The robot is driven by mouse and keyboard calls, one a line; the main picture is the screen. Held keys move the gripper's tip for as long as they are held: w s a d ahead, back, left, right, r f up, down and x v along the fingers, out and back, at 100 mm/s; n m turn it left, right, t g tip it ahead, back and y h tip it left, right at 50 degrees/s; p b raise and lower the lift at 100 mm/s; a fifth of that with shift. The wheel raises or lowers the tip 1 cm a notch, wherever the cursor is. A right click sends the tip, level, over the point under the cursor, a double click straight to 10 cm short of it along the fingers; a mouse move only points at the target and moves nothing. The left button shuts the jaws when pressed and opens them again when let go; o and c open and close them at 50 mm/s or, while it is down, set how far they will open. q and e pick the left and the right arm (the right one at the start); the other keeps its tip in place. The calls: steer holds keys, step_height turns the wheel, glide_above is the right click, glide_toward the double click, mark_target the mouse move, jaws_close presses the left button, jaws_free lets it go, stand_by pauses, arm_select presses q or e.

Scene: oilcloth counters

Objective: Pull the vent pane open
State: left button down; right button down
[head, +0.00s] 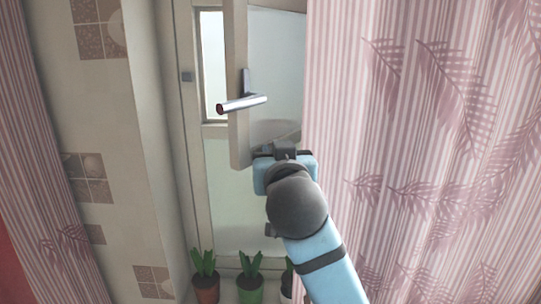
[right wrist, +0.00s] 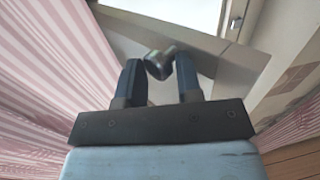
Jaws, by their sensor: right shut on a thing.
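The vent pane (head: 239,135) is a pale framed pane in the upper window. It stands swung out at an angle, with a bright gap to its left. A metal lever handle (head: 243,103) with a dark reddish end is on its frame. My right gripper (head: 278,148) is at the pane's lower part, below the lever in the head view. Whether this is part of the lever I cannot tell. My left gripper is out of view.
A pink striped curtain (head: 400,130) with leaf prints hangs close on the right; another (head: 35,150) hangs at far left. The window frame (head: 187,120) and tiled wall (head: 95,125) are left of the pane. Potted plants (head: 206,288) stand below.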

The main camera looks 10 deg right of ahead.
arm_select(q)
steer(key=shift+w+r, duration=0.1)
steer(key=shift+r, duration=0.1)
arm_select(e)
steer(key=shift+d+r, duration=0.35)
steer(key=shift+d, duration=0.1)
steer(key=c, duration=1)
jaws_free()
steer(key=shift+o, duration=0.9)
steer(key=shift+w+d+f, duration=0.15)
steer(key=shift+d, duration=0.25)
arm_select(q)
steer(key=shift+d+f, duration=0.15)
arm_select(e)
steer(key=shift+a+f, duration=0.15)
steer(key=shift+f, duration=0.1)
